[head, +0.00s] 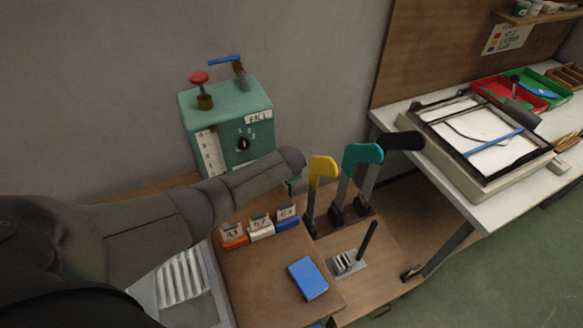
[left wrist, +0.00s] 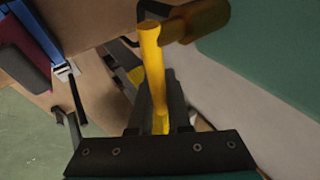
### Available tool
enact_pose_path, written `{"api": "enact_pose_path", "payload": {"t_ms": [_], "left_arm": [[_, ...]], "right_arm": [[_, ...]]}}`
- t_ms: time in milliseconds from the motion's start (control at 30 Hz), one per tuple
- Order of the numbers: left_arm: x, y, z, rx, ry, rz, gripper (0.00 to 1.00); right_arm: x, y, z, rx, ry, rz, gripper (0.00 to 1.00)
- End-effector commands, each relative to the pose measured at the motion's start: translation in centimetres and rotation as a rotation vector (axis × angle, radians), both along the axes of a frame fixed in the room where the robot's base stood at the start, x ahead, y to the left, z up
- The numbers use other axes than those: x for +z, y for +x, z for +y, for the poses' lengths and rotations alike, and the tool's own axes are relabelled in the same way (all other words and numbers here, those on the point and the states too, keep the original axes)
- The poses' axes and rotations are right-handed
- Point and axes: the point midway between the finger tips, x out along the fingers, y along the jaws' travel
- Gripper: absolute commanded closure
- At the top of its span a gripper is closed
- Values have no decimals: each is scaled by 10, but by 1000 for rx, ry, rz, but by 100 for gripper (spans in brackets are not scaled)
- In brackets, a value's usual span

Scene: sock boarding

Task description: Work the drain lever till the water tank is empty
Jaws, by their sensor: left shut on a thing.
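The water tank (head: 226,112) is a teal box against the wall, with a pale scale strip (head: 211,153) on its front. The water level cannot be made out. In the left wrist view, a brownish spout (left wrist: 203,20) stands out beside the tank's teal side (left wrist: 265,45). A yellow lever (left wrist: 152,62) joins it. My left gripper (left wrist: 159,118) is shut on this lever, which runs down between its fingers. In the head view my left arm hides the spout, the lever and most of the gripper. My right gripper is in neither view.
Several upright levers stand right of the tank, with a yellow grip (head: 322,167) and a teal grip (head: 362,153) among them. Labelled blocks, including an orange one (head: 234,236), and a blue box (head: 308,278) lie on the wooden table. A white bench (head: 481,213) holds trays at right.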

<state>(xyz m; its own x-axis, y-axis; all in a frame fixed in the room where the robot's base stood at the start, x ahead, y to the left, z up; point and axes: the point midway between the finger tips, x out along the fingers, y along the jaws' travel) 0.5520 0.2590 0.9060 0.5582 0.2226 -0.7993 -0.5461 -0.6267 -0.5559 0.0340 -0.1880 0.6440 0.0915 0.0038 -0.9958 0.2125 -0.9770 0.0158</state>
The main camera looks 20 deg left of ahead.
Motion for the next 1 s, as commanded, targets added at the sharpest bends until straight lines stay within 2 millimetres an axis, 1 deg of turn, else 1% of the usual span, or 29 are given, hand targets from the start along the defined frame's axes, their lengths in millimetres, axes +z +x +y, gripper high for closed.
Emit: {"api": "enact_pose_path", "payload": {"t_ms": [167, 200, 433, 767, 867, 1000], "left_arm": [[-1, -1, 1, 2, 2, 5, 100], [-1, -1, 1, 2, 2, 5, 81], [-1, -1, 1, 1, 1, 3, 55], [1, -2, 0, 0, 0, 1, 54], [6, -4, -1, 0, 0, 2, 54], [18, -12, -4, -1, 1, 0, 54]], "right_arm": [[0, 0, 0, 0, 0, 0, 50], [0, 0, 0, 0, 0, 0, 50], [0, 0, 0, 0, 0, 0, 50], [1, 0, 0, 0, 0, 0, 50], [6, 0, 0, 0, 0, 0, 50], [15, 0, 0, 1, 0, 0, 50]]}}
